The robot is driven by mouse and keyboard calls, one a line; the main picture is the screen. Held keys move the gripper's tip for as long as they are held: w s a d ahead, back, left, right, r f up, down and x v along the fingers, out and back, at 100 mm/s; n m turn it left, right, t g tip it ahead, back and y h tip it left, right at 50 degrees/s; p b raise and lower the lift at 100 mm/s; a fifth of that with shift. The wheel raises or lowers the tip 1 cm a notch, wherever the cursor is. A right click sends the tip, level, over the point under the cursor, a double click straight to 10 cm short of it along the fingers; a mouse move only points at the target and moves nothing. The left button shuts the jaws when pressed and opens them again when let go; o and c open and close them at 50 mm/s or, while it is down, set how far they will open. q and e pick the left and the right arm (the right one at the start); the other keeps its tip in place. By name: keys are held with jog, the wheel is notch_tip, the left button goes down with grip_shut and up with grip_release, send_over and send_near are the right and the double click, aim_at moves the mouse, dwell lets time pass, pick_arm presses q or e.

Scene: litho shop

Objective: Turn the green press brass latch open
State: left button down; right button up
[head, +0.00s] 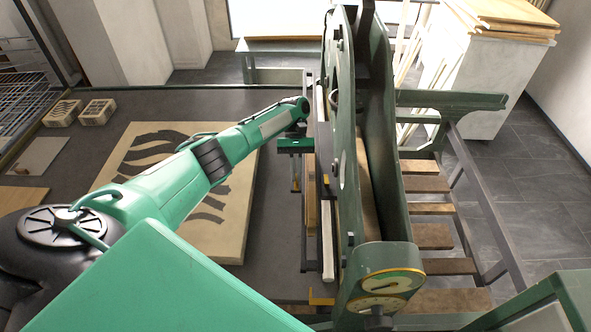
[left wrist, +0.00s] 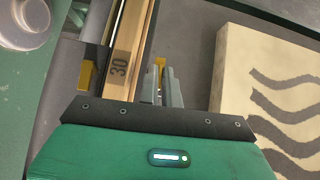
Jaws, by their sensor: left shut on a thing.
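The green press (head: 346,150) stands upright in the middle of the head view. My left gripper (head: 296,186) is at its left side, with the fingers pointing down. In the left wrist view my left gripper (left wrist: 161,82) is shut on the brass latch (left wrist: 160,62), a small yellow piece at the fingertips. The fingers hide most of the latch, so its angle is hard to tell. My right gripper is in neither view.
A wooden bar marked 30 (left wrist: 122,65) runs close beside the fingers, with another yellow piece (left wrist: 86,74) past it. A pale slab with dark wavy marks (head: 237,235) lies left of the press. Wooden slats (head: 432,236) lie to its right.

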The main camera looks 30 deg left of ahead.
pick_arm(q)
jog(key=shift+m+y, duration=0.3)
dwell(0.4)
jog(key=c, duration=1.6)
grip_release()
jog(key=v, duration=0.7)
jog(key=shift+w, duration=0.25)
jog(key=shift+a, duration=0.1)
